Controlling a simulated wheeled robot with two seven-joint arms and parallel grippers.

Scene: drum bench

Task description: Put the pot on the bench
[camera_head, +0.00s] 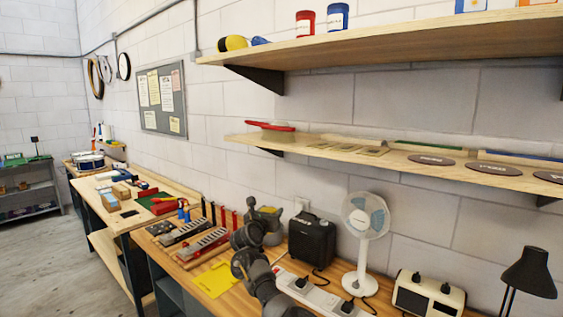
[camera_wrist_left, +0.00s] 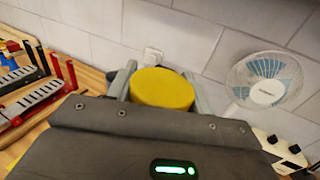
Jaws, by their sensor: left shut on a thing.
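The pot (camera_wrist_left: 162,88) shows a round yellow top in the left wrist view. My left gripper (camera_wrist_left: 160,94) is shut on it, with one grey finger on each side. In the head view the pot's yellow top (camera_head: 268,210) is at the end of my left arm, in front of the wall and left of the black box. The pot's lower part is mostly hidden by the gripper. I cannot tell its exact height over the wooden bench (camera_head: 236,302). My right gripper is not in view.
On the bench are a black box (camera_head: 312,238), a white fan (camera_head: 365,222), a power strip (camera_head: 305,290), a yellow sheet (camera_head: 215,280) and racks with grey bars (camera_head: 205,246). A radio-like box (camera_head: 428,296) and black lamp (camera_head: 528,272) stand right. A shelf (camera_head: 400,167) overhangs the back.

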